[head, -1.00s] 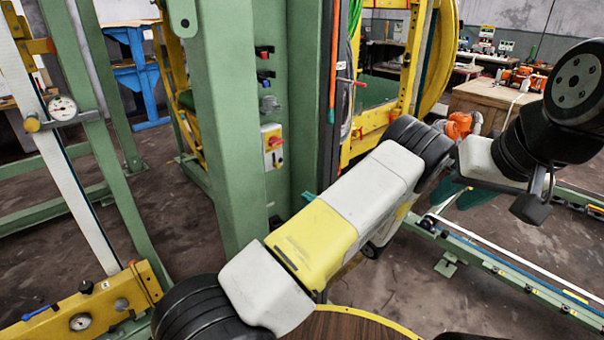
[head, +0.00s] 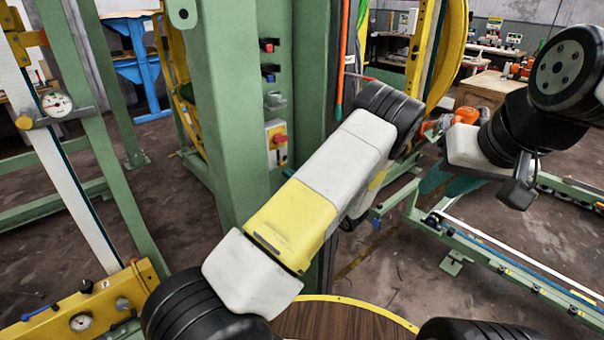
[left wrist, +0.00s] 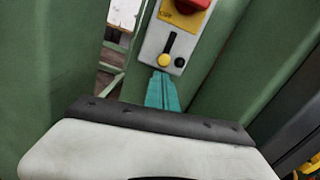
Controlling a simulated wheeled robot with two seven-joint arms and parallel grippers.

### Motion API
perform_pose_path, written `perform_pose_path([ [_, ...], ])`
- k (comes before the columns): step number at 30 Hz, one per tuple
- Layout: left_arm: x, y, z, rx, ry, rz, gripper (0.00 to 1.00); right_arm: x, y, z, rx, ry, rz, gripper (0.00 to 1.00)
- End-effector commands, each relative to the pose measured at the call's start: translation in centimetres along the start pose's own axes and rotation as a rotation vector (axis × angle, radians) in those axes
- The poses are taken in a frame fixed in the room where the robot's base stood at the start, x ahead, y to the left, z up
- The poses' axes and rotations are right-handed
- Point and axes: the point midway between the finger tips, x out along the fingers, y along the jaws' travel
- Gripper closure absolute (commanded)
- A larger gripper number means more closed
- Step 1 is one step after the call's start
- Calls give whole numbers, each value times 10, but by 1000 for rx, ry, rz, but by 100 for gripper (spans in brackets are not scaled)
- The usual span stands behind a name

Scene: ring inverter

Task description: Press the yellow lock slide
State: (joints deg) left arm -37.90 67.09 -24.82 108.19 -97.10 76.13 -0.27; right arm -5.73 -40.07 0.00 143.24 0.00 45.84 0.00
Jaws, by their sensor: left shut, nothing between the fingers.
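The yellow lock slide (left wrist: 164,60) is a small round yellow knob at the low end of a dark slot on a grey control box (left wrist: 172,45), seen in the left wrist view. My left gripper (left wrist: 162,76) is shut and empty, its teal fingertips just below the slide; I cannot tell whether they touch it. In the head view the control box (head: 270,157) is on the green post, and only a teal bit of my left gripper (head: 289,172) shows past my arm. My right gripper (head: 436,182) is a teal patch, mostly hidden behind its arm.
A red button (left wrist: 192,4) on a yellow plate sits above the slot, and a black knob (left wrist: 180,62) is right of the slide. The green post (head: 225,110) carries more switches above the box. A round wooden top (head: 340,320) lies below my left arm.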

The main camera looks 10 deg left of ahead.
Motion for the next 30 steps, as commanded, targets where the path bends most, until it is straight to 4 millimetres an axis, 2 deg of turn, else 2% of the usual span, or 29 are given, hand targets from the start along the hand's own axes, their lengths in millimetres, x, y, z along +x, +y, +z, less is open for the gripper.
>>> perform_pose_path([
  [13,1,-1,5,0,1,-2,100,0,0,0,0,1,0,67],
  [21,2,-6,39,-3,0,-1,100,0,0,0,0,0,0,67],
  [30,3,-6,41,-2,-5,-1,100,0,0,0,0,1,0,67],
])
